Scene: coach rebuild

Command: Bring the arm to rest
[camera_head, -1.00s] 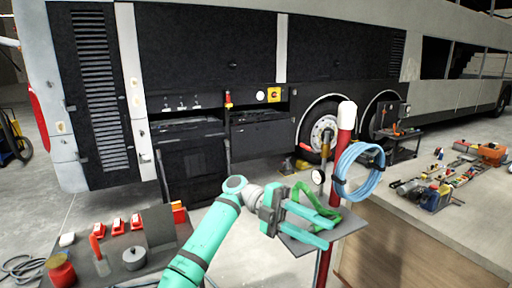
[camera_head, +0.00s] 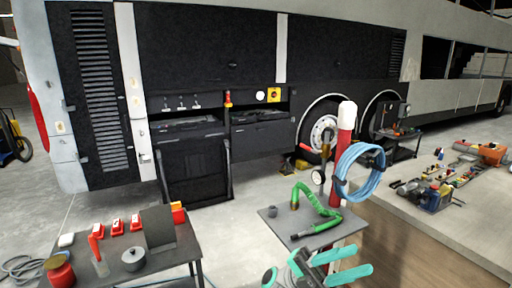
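My arm shows only at the bottom centre, where a teal link end rises from the lower edge. My gripper (camera_head: 346,265) is low, in front of the small grey stand (camera_head: 270,219), with its two teal fingers pointing right. The fingers are apart with nothing seen between them. A green hose (camera_head: 309,190) with a dark end piece lies on the stand, clear of the gripper. A small dark cup-like item (camera_head: 272,211) stands at the stand's left side.
A red post (camera_head: 340,150) with a white cap carries a coiled blue hose (camera_head: 359,170) behind the stand. A dark bench (camera_head: 185,253) with red items and a pot is at lower left. A long workbench (camera_head: 420,220) with tools fills the right. The coach stands behind.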

